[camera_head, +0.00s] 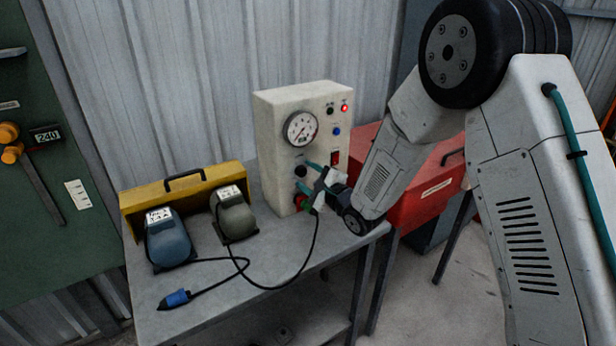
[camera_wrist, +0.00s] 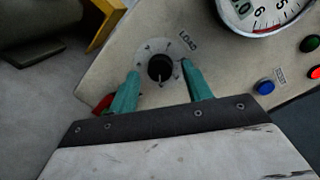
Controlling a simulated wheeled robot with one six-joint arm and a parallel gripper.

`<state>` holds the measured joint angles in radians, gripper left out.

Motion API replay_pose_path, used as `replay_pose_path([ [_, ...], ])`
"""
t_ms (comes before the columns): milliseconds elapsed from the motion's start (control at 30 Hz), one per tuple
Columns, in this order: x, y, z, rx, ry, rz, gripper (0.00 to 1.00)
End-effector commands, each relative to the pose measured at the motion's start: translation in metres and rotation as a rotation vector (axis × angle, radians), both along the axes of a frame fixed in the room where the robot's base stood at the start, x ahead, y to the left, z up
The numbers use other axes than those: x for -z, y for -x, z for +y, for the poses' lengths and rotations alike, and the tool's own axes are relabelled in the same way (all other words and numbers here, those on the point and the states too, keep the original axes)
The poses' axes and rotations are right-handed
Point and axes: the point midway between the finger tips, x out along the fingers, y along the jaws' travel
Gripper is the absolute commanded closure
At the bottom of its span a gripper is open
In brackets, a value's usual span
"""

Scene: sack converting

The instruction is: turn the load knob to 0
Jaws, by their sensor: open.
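The load knob (camera_wrist: 160,69) is a black round knob on a pale dial plate marked LOAD, on the front of the cream panel box (camera_head: 272,121). In the wrist view a light pointer line on it points down in the picture; I cannot read the dial's numbers. My gripper (camera_wrist: 160,90) is open, its two teal fingers on either side of the knob with a visible gap at each side. In the head view my gripper (camera_head: 305,178) is at the lower front of the box, close to the black knob (camera_head: 301,171).
The box carries a gauge (camera_head: 301,129), a red switch (camera_head: 334,158), a blue button (camera_head: 337,131) and a lit red lamp (camera_head: 345,108). A blue unit (camera_head: 168,243), a grey-green unit (camera_head: 236,220) and a loose cable with blue plug (camera_head: 175,299) lie left. A red case (camera_head: 425,185) stands right.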

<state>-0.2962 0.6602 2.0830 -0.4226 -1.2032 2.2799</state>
Motion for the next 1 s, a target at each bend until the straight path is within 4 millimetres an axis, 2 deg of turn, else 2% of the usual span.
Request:
replay_pose_path([
  [267, -0.0003, -0.0019, 0.0013, 0.0, 0.0, 0.0, 0.5],
  [433, -0.0003, -0.0018, 0.0012, 0.0, 0.0, 0.0, 0.95],
  [767, -0.0002, -0.0015, 0.0011, 0.0, 0.022, -0.014, 0.95],
  [1000, -0.0007, -0.0018, 0.0012, -0.001, 0.122, -0.081, 0.95],
])
